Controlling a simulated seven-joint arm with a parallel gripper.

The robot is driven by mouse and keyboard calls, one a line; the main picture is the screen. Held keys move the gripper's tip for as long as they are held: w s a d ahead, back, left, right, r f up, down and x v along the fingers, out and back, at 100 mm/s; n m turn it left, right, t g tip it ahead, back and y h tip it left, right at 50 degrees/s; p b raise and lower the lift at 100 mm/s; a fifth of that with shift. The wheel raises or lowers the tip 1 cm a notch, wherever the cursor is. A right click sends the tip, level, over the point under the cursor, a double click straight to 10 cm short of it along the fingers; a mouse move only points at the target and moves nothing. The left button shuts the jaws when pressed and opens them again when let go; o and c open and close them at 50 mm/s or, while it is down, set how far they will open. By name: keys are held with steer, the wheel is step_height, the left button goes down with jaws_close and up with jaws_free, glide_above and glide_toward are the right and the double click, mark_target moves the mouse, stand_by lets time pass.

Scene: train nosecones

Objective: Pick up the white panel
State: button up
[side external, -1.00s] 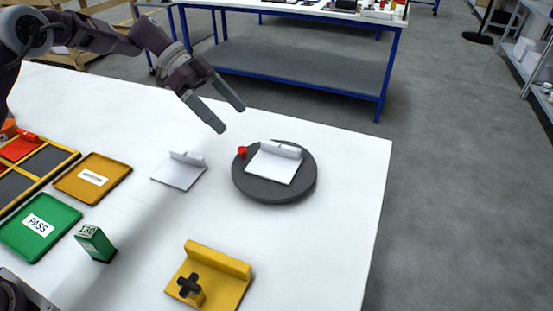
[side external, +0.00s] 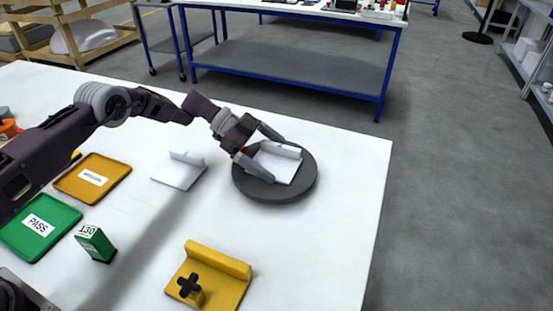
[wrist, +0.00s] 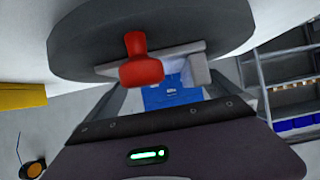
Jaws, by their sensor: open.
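A white panel (side external: 286,167) with a raised ridge along its far edge lies on a dark grey round disc (side external: 305,180). My gripper (side external: 276,159) is open and low over the disc, its fingers spread on the far and near sides of this panel. I cannot tell whether they touch it. A red knob (wrist: 141,62) on the disc shows in front of the jaws in the wrist view, with pale parts of the panel (wrist: 197,70) behind it. A second white panel (side external: 178,174) with a ridge lies on the table, left of the disc.
A yellow fixture (side external: 215,280) with a black cross knob stands at the front. A green box marked 130 (side external: 95,243), a green PASS tray (side external: 40,225) and an orange tray (side external: 92,179) are at the left. The white table (side external: 345,200) is clear right of the disc.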

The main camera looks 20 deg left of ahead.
steer(key=c, duration=1.4)
